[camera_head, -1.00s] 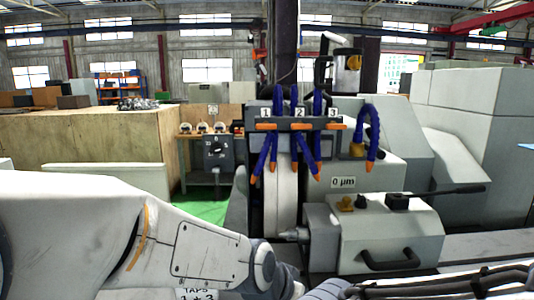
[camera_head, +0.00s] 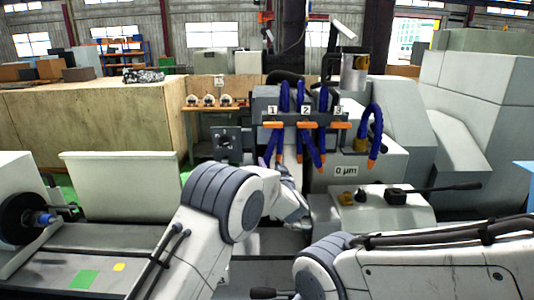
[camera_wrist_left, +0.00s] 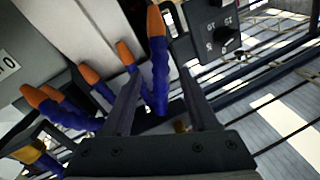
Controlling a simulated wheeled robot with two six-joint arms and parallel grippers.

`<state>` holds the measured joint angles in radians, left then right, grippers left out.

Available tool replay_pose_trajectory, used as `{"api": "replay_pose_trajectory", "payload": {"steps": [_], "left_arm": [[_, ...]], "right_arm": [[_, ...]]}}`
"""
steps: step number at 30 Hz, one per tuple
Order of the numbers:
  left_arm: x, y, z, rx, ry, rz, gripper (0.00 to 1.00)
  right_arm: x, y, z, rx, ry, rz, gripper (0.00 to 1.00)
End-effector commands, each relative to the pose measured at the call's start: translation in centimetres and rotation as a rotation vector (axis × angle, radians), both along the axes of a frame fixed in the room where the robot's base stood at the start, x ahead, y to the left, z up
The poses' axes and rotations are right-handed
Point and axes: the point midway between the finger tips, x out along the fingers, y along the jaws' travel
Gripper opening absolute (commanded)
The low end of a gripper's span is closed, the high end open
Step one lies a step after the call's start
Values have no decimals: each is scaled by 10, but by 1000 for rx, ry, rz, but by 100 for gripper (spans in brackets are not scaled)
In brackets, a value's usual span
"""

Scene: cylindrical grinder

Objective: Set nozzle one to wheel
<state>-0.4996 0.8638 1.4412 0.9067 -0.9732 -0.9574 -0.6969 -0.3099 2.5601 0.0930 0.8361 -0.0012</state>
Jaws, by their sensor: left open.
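Nozzle one is a blue segmented hose (camera_head: 269,148) with an orange tip, hanging under label 1 (camera_head: 272,110) in the head view. My left forearm reaches in front of it, and my left gripper is mostly hidden there. In the left wrist view the open left gripper (camera_wrist_left: 160,78) has a blue hose with an orange tip (camera_wrist_left: 157,55) between its fingers, apparently nozzle one; contact cannot be told. A pale surface (camera_wrist_left: 108,30), probably the wheel, lies left of that tip. In the head view the wheel is largely hidden behind my arm. My right gripper is out of view.
Nozzles two (camera_head: 308,145) and three (camera_head: 323,140) hang close by on the right. A black selector panel (camera_head: 227,143) stands to the left. The grinder housing with a black lever (camera_head: 440,188) is at right. A spindle (camera_head: 35,218) is at far left.

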Motion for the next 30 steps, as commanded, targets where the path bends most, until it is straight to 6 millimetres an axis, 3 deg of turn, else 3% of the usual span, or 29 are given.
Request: {"api": "replay_pose_trajectory", "payload": {"steps": [1,9,22,23,27,30], "left_arm": [[10,3,4,0,1,3,60],[43,9,2,-1,1,-1,60],[51,11,0,0,1,-2,60],[51,11,0,0,2,-2,52],[51,11,0,0,1,-2,0],[51,10,0,0,1,-2,0]], "right_arm": [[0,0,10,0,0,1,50],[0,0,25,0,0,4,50],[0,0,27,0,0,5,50],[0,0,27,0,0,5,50],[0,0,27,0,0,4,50],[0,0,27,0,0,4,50]]}}
